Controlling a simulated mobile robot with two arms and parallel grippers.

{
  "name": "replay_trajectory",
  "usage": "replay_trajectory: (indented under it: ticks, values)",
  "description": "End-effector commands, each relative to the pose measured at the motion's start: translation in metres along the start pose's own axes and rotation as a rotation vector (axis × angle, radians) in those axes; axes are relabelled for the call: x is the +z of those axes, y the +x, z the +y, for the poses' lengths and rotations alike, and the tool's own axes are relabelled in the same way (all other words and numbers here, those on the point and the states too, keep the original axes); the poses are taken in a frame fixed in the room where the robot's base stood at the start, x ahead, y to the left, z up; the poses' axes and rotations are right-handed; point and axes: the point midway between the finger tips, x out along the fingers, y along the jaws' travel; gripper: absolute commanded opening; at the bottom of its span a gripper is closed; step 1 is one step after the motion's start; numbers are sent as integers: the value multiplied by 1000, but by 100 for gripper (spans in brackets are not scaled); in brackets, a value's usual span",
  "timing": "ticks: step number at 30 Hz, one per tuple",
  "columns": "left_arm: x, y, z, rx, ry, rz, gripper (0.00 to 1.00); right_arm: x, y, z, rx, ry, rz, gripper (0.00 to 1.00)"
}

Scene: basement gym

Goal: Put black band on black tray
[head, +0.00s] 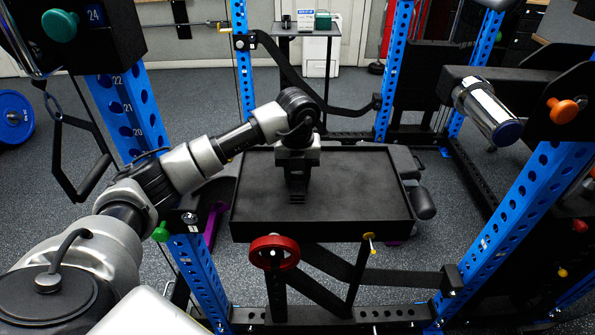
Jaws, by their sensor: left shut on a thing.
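The black tray (365,195) is a wide, shallow, rimmed surface in the middle of the head view. My left arm reaches in from the left, and my left gripper (297,196) points down over the left-centre part of the tray. The gripper is shut on the black band, whose outline I cannot tell apart from the dark fingers and the black tray. I cannot tell whether the band touches the tray. The rest of the tray looks bare. My right gripper is not in view.
Blue rack posts (515,220) stand left and right of the tray. A chrome bar end (487,110) juts in at the right. A red wheel (274,252) is below the tray's front edge. A small table (306,32) with boxes stands behind.

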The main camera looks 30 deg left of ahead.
Motion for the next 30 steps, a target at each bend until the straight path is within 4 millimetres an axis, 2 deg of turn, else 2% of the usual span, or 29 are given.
replay_trajectory:
  ticks: [5, 6, 10, 17, 21, 25, 30]
  values:
    - [0, 3, 0, 0, 1, 0, 9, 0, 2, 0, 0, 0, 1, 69]
    - [0, 2, 0, 0, 1, 0, 38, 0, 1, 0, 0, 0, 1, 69]
    - [0, 2, 0, 0, 0, 0, 58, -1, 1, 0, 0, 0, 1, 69]
    - [0, 2, 0, 0, 0, 0, 59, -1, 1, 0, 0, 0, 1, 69]
    - [0, -5, 0, -2, 1, -2, 59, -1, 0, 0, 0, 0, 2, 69]
    - [1, -24, -1, -3, 2, -5, 59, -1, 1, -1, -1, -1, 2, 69]
    - [1, -62, -1, -4, 1, -5, 59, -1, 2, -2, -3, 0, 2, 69]
